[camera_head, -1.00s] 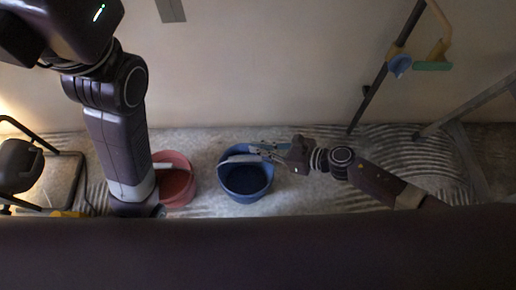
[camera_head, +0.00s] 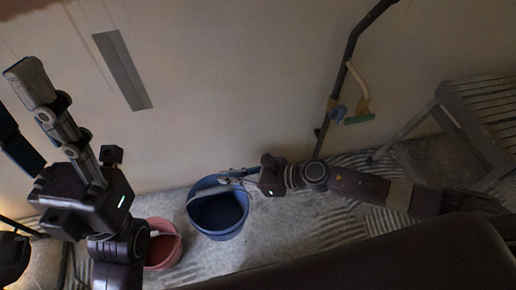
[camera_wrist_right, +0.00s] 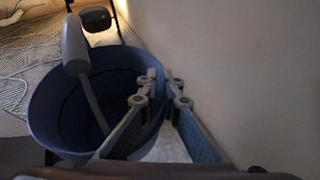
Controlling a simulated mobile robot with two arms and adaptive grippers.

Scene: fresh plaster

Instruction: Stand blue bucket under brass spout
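The blue bucket (camera_head: 218,222) stands upright by the wall in the head view; whether it touches the floor is not clear. Its pale handle grip (camera_head: 207,191) lies to one side. My right gripper (camera_head: 236,176) reaches in from the right at the bucket's wall-side rim. In the right wrist view the bucket (camera_wrist_right: 50,118) fills the left half. There the right gripper's fingers (camera_wrist_right: 163,90) come close together on either side of the near rim and look shut on it.
A red bucket (camera_head: 162,252) stands left of the blue one, partly behind my left arm. A grey slatted trestle (camera_head: 450,115) is at the right. A grey strip (camera_head: 122,72) is on the wall.

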